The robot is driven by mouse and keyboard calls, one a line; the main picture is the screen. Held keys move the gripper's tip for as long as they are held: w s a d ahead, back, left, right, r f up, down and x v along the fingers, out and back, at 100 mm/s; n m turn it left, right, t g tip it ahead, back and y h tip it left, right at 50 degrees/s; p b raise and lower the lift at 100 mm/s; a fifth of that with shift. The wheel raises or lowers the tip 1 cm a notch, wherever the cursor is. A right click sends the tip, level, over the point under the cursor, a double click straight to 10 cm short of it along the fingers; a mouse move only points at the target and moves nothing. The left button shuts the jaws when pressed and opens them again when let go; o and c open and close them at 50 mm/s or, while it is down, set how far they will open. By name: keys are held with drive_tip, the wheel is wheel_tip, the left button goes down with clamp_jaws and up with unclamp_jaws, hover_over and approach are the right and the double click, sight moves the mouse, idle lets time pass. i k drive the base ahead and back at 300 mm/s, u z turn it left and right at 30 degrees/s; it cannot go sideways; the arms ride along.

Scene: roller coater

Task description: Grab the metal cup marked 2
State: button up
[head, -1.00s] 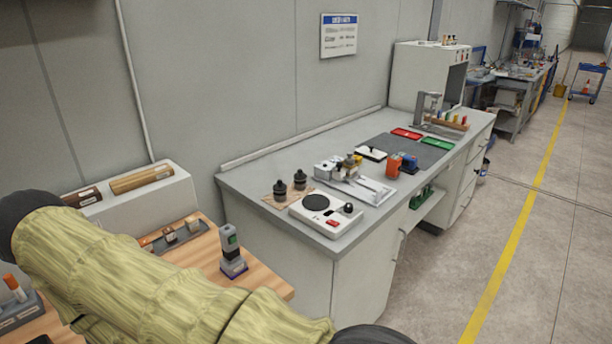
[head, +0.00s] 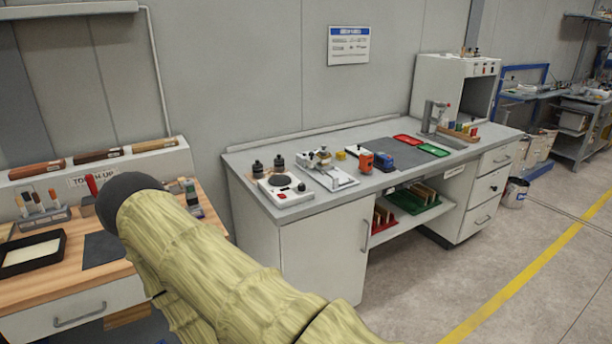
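I cannot make out a metal cup marked 2 in the head view. Two small dark pots (head: 268,168) stand at the left end of the grey bench (head: 300,208), but no number on them can be read. My own arm, in a yellow-green ribbed cover, crosses the lower middle of the view and hides part of the wooden desk (head: 88,278) at the left. My gripper is not in view.
A white device with a dark round plate (head: 280,181) sits near the bench's front left corner. Red and green trays (head: 433,150) lie farther right. A white cabinet (head: 436,90) stands at the bench's far end. The floor (head: 415,285) in front is clear.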

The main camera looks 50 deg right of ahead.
sight(278, 167)
drive_tip(key=k, duration=0.4)
drive_tip(key=z, duration=0.95)
drive_tip(key=i, duration=0.65)
